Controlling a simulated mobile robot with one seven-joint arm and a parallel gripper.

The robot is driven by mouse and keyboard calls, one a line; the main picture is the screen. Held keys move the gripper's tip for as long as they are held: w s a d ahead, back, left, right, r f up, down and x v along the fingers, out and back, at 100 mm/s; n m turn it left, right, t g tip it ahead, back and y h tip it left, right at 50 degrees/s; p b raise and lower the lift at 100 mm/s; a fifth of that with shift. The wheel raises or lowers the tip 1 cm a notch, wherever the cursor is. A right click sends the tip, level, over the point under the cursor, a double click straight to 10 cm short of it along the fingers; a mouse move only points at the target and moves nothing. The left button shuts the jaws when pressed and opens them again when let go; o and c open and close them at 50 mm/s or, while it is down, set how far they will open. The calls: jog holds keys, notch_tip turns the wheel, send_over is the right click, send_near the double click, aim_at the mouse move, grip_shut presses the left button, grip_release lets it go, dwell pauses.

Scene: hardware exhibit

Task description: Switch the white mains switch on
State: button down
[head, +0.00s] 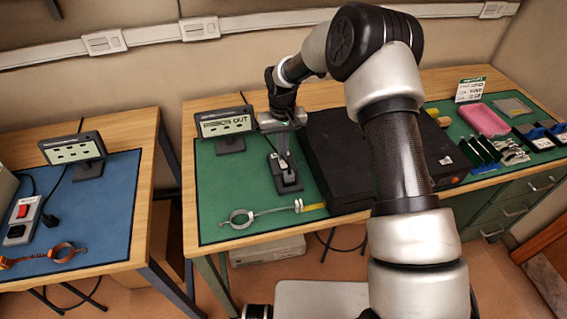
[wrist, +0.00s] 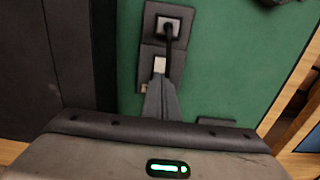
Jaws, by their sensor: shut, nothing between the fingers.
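The white mains switch (wrist: 159,64) is a small pale rocker on a dark grey socket block (wrist: 147,50), with a black plug and cable in the socket beside it. In the head view the block (head: 288,184) lies on the green mat, and my gripper partly covers it. My gripper (wrist: 160,82) is shut and empty, with its fingertips right at the near edge of the white rocker. In the head view my gripper (head: 286,158) points down over the block. I cannot tell whether the tips touch the rocker, nor which way it is tipped.
A large black box (head: 335,165) stands close to the right of the block. A sign marked OUT (head: 224,122) stands behind left, and a metal clamp (head: 262,213) lies in front. A separate red switch (head: 23,211) is on the left table's blue mat (head: 110,215).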

jog(key=shift+f, duration=0.45)
jog(key=shift+r, duration=0.1)
notch_tip(320, 180, up, 7)
jog(key=p, duration=0.3)
dwell(0.5)
dwell(0.3)
